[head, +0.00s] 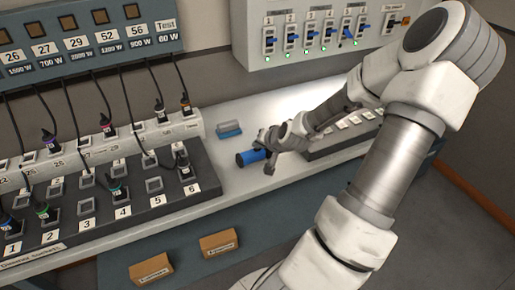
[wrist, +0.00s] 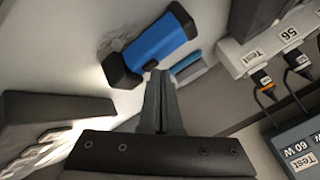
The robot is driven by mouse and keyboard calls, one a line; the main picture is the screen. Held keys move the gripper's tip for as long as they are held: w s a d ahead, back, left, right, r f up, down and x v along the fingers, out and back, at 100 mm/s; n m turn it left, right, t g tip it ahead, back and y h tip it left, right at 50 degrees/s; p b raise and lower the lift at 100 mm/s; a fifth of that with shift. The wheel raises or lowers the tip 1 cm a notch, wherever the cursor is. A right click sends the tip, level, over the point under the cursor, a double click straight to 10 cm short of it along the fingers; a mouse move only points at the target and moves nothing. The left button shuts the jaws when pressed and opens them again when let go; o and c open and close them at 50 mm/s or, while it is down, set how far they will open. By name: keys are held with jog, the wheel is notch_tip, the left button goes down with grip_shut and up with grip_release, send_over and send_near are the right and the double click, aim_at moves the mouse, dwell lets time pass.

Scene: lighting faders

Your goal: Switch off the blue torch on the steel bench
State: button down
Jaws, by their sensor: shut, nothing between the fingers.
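The blue torch (head: 252,156) lies on the steel bench (head: 240,178), right of the dimmer sockets. In the wrist view the torch (wrist: 156,46) shows a blue body, a dark head at lower left and a dark end at upper right. A bright patch lies on the bench beyond its head, so the torch looks lit. My gripper (head: 270,150) is shut and empty, over the torch in the head view. In the wrist view its fingertips (wrist: 158,76) are beside the body near the head; I cannot tell whether they touch.
A small light-blue object (head: 229,129) lies behind the torch. The dimmer socket block (head: 118,186) with cables stands left. A dark fader panel (head: 345,132) is at right, partly behind my arm. A wall panel with blue switches (head: 315,36) is behind.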

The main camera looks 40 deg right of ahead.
aim_at(258, 153)
jog(key=shift+r+p, duration=0.55)
jog(key=shift+p, duration=0.15)
notch_tip(258, 153, up, 6)
jog(key=p, duration=0.5)
jog(key=shift+p, duration=0.4)
